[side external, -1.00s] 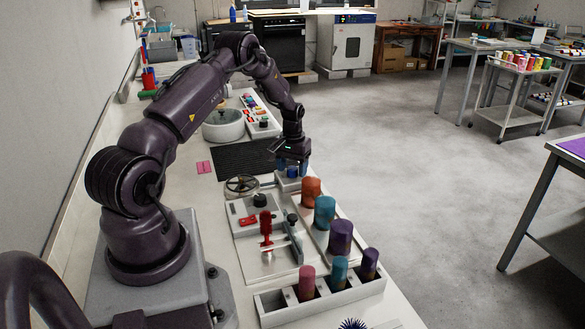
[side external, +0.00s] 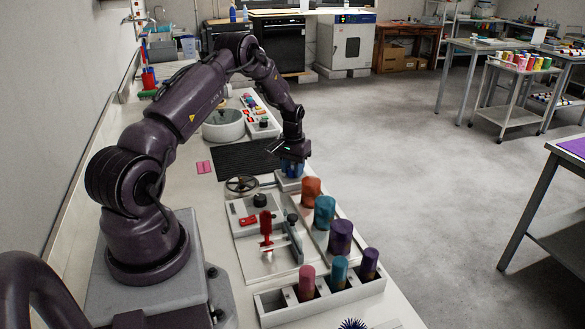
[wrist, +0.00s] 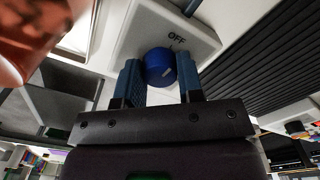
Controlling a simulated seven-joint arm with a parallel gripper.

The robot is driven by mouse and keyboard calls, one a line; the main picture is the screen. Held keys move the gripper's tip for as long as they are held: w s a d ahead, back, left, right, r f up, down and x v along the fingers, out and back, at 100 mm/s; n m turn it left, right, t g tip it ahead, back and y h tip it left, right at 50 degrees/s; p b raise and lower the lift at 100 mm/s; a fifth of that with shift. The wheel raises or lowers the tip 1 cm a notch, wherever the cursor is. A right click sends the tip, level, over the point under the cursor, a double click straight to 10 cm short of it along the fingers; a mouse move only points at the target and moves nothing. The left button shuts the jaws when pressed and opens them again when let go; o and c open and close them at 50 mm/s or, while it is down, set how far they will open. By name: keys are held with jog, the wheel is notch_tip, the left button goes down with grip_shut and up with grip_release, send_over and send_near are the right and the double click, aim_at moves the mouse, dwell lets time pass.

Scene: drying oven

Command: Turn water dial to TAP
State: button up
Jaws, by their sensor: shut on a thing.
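The water dial (wrist: 160,64) is a round blue knob on a pale box (wrist: 138,28) in the wrist view. The word OFF is printed on the box just beyond the knob; no TAP label is readable. A small light mark shows on the knob. My gripper (wrist: 159,78) has one blue finger on each side of the knob and is shut on it. In the side external view my gripper (side external: 291,168) points down over the same pale box (side external: 287,185), and its fingers hide most of the knob.
An orange cylinder (side external: 311,190) stands close to the box, in a row with teal and purple ones. A black ribbed mat (side external: 243,158) lies behind the box. A handwheel (side external: 241,184) and a panel with a red lever (side external: 265,226) are to the left and front.

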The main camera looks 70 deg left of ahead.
aim_at(292, 168)
jog(key=m, duration=1)
jog(key=shift+m, duration=0.3)
dwell(0.5)
jog(key=o, duration=0.9)
jog(key=shift+r, duration=0.1)
notch_tip(292, 168, up, 13)
jog(key=shift+f, duration=0.1)
